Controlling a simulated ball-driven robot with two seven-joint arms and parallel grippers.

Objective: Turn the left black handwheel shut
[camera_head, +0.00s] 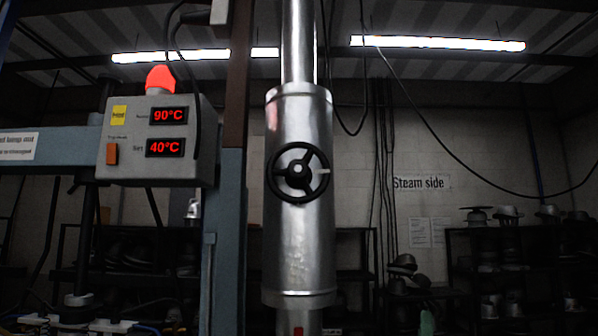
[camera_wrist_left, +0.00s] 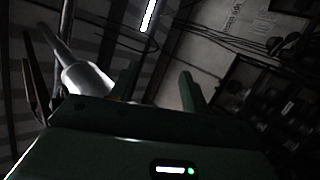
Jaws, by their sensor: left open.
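One black handwheel (camera_head: 298,172) with three spokes and a central hub is mounted on the front of a shiny metal cylinder (camera_head: 298,250) in the head view. The wheel faces me, with a pale mark at its right side. No gripper touches it. My left gripper (camera_wrist_left: 160,70) shows in the left wrist view with its two dark green fingers apart and nothing between them. I cannot pick out the left gripper in the head view. The handwheel is not visible in the left wrist view. My right gripper is in neither view.
A grey control box (camera_head: 155,138) with red readouts of 90°C and 40°C and a lit red lamp (camera_head: 161,77) hangs left of the cylinder. A blue-grey post (camera_head: 225,250) stands between them. Dark shelves with hat forms (camera_head: 492,216) line the back wall. Cables hang behind.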

